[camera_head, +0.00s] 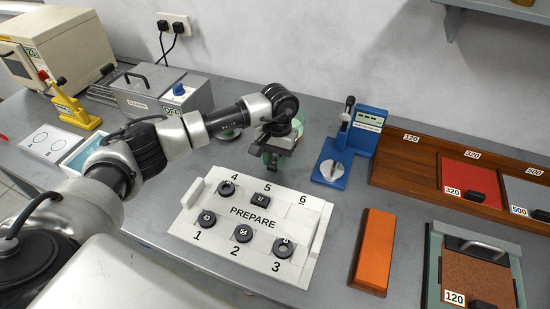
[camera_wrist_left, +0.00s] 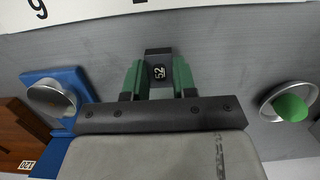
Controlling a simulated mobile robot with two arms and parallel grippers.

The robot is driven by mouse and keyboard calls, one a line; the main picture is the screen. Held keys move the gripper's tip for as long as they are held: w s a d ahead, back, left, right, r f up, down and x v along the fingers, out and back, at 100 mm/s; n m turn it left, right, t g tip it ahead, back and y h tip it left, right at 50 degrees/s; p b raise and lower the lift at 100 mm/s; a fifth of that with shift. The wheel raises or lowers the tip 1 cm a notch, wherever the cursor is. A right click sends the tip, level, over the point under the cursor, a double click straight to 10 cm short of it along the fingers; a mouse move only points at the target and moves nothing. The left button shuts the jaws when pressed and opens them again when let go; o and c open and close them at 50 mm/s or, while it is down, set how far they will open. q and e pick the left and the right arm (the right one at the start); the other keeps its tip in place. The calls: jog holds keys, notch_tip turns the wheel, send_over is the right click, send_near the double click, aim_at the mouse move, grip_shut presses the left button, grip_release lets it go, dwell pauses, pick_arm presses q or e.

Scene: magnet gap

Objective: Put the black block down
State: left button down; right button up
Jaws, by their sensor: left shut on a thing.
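My left gripper (camera_head: 271,160) is beyond the far edge of the white PREPARE tray (camera_head: 311,213). In the left wrist view its green fingers are shut on a small black block (camera_wrist_left: 158,66) with a white label that seems to read 52. The block is over bare grey bench, apart from the tray; its height above the bench is hard to tell. Slot 6 of the tray looks empty. Another black block (camera_head: 262,196) sits at slot 5. My right gripper is not in view.
A blue device (camera_head: 331,169) with a round metal plate stands right of the gripper. A metal dish (camera_wrist_left: 276,112) with a green thing is on the gripper's other side. An orange bar (camera_head: 375,251) lies right of the tray. Bare bench lies between tray and dish.

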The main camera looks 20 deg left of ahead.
pick_arm(q)
jog(key=shift+f, duration=0.5)
jog(key=shift+f, duration=0.15)
jog(key=c, duration=0.9)
grip_release()
